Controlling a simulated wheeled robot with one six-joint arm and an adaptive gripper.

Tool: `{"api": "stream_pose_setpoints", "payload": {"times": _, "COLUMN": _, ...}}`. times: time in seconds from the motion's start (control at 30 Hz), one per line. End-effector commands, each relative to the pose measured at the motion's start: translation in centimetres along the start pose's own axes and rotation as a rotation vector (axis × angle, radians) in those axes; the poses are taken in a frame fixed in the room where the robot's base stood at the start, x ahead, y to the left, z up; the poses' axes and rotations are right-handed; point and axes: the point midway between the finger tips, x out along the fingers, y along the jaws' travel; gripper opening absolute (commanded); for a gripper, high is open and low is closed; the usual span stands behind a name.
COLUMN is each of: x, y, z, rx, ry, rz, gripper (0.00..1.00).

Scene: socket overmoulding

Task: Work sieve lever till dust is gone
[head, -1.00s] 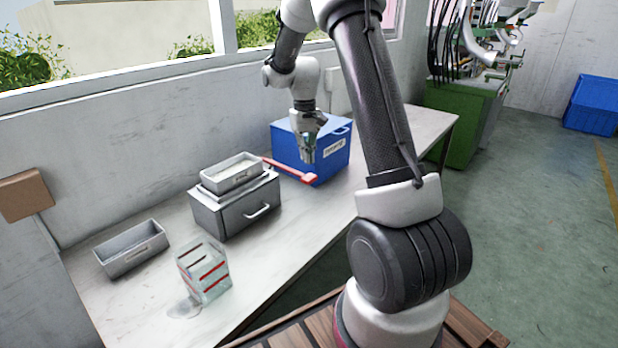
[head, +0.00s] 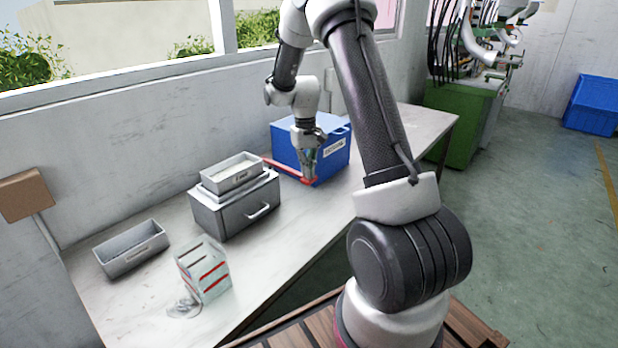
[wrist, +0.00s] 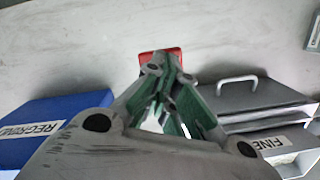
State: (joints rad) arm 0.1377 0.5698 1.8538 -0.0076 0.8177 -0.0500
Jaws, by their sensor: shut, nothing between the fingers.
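The sieve (head: 222,211) is a grey metal box with a front drawer and handle, standing on the bench. A red lever (head: 285,169) reaches out from its right side; its red end also shows in the wrist view (wrist: 172,58). My gripper (head: 309,174) is shut and empty, its fingertips pointing down at the lever's outer end. In the wrist view my gripper (wrist: 163,100) overlaps the red end; I cannot tell whether they touch. A shallow tray (head: 204,186) sits on top of the sieve. I cannot make out dust in it.
A blue bin (head: 283,150), labelled REGRIND in the wrist view, stands just behind the lever end. A grey open tray (head: 133,262) and a clear container with red stripes (head: 190,262) stand at the left. The bench front (head: 290,225) between sieve and arm is clear.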

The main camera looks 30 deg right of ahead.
Motion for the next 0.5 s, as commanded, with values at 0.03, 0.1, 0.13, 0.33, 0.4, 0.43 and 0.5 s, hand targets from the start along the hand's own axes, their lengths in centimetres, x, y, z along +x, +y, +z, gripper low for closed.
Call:
{"api": "stream_pose_setpoints", "payload": {"times": 0.03, "x": 0.6, "y": 0.0, "z": 0.0, "rx": 0.000, "ry": -0.002, "rz": 0.000, "gripper": 0.00}}
{"api": "stream_pose_setpoints", "payload": {"times": 0.1, "x": 1.4, "y": 0.0, "z": -0.1, "rx": 0.000, "ry": -0.003, "rz": 0.000, "gripper": 0.00}}
{"api": "stream_pose_setpoints", "payload": {"times": 0.13, "x": 1.8, "y": 0.0, "z": -0.1, "rx": 0.000, "ry": -0.003, "rz": 0.000, "gripper": 0.00}}
{"api": "stream_pose_setpoints", "payload": {"times": 0.33, "x": 3.5, "y": 0.0, "z": -0.3, "rx": 0.000, "ry": -0.002, "rz": 0.000, "gripper": 0.00}}
{"api": "stream_pose_setpoints", "payload": {"times": 0.4, "x": 3.6, "y": 0.0, "z": -0.3, "rx": 0.000, "ry": -0.001, "rz": 0.000, "gripper": 0.00}}
{"api": "stream_pose_setpoints", "payload": {"times": 0.43, "x": 3.6, "y": 0.0, "z": -0.3, "rx": 0.000, "ry": -0.001, "rz": 0.000, "gripper": 0.00}}
{"api": "stream_pose_setpoints", "payload": {"times": 0.5, "x": 3.6, "y": 0.0, "z": -0.3, "rx": 0.000, "ry": -0.001, "rz": 0.000, "gripper": 0.00}}
